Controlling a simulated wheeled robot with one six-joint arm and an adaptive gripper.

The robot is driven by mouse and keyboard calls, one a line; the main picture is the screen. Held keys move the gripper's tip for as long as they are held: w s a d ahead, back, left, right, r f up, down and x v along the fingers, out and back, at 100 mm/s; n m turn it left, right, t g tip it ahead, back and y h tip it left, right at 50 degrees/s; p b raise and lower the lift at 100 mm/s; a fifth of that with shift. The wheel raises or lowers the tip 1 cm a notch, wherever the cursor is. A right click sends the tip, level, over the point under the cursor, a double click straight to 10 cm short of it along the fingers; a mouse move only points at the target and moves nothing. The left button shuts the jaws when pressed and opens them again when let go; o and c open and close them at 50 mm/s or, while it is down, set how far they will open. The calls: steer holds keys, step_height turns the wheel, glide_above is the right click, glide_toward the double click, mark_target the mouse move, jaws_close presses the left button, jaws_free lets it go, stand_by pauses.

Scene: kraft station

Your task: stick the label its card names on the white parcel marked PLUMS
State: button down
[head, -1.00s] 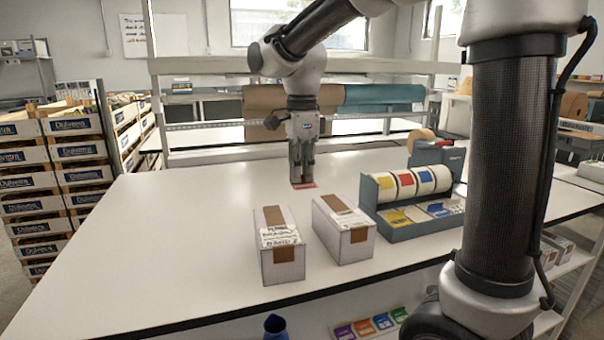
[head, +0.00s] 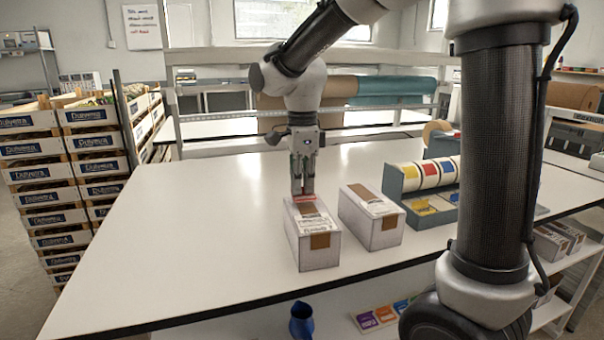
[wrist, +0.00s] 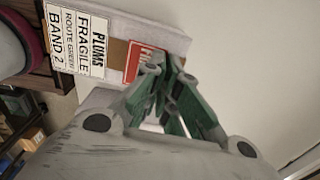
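The PLUMS parcel (head: 312,244) is a white box with a brown tape strip, the left of two on the table. It fills the upper left of the wrist view (wrist: 100,98). Its card (wrist: 78,42) reads PLUMS, FRAGILE, ROUTE GREEN, BAND 2. My gripper (head: 303,192) points down over the parcel's far end, fingers closed together on a red label (wrist: 143,60). The label lies flat at the fingertips, over the brown tape beside the card; fingers hide most of its lettering. I cannot tell whether it touches the parcel.
A second white parcel (head: 372,222) stands close on the right. Beyond it is a blue-grey label dispenser (head: 432,217) with several coloured rolls and flat labels in front. The white table (head: 190,230) is clear to the left. A blue object (head: 301,322) shows below the table's front edge.

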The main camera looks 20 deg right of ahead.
steer(key=shift+f, duration=0.45)
steer(key=shift+f, duration=0.35)
stand_by(1.0)
steer(key=c, duration=1.6)
jaws_free()
steer(key=shift+o, duration=0.2)
steer(key=shift+r, duration=2.25)
